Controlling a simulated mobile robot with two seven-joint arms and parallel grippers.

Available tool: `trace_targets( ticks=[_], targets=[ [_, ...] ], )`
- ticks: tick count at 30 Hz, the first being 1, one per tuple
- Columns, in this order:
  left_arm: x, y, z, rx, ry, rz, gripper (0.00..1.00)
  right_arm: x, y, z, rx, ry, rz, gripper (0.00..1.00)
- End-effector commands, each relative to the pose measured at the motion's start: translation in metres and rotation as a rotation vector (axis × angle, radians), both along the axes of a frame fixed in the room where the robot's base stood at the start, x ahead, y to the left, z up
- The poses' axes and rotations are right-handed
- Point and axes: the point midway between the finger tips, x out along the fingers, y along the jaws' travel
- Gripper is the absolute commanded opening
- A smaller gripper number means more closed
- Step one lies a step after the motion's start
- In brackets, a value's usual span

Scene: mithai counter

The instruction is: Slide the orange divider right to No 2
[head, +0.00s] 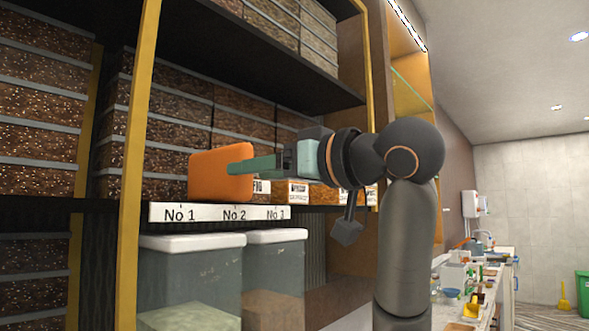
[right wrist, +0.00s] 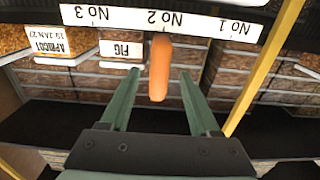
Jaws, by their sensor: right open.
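The orange divider (head: 220,175) stands upright on the shelf above the white label strip (head: 160,213) marked No 1, No 2 and No 3. In the right wrist view, which is upside down, the divider (right wrist: 160,72) lines up with the No 2 mark on the strip (right wrist: 205,24). My right gripper (head: 236,168) reaches in from the right. In the wrist view its green fingers (right wrist: 159,88) are open, one on each side of the divider, with a gap on both sides. The far finger is hidden behind the divider in the head view. My left gripper is not in view.
Stacked sweet boxes (head: 175,135) fill the shelf behind the divider. Boxes labelled FIG (right wrist: 121,49) and APRICOT (right wrist: 48,45) stand beside it. A yellow shelf post (head: 135,160) rises at the left. Lidded clear bins (head: 190,275) stand below the strip.

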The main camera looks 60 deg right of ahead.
Motion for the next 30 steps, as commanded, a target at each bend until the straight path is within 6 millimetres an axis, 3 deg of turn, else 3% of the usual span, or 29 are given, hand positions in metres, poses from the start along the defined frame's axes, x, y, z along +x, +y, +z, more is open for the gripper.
trace_targets(
  ticks=[3,9,18,30],
  targets=[
    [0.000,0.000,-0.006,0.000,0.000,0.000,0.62,-0.031,0.004,0.001,-0.001,-0.010,0.002,0.62],
    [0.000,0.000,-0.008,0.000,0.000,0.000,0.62,-0.073,0.007,0.001,-0.001,-0.006,-0.002,0.62],
    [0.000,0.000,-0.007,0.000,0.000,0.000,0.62,-0.090,0.010,0.000,0.000,-0.002,-0.001,0.62],
    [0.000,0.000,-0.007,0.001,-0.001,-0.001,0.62,-0.091,0.010,0.000,0.000,0.000,0.000,0.62]
  ],
)
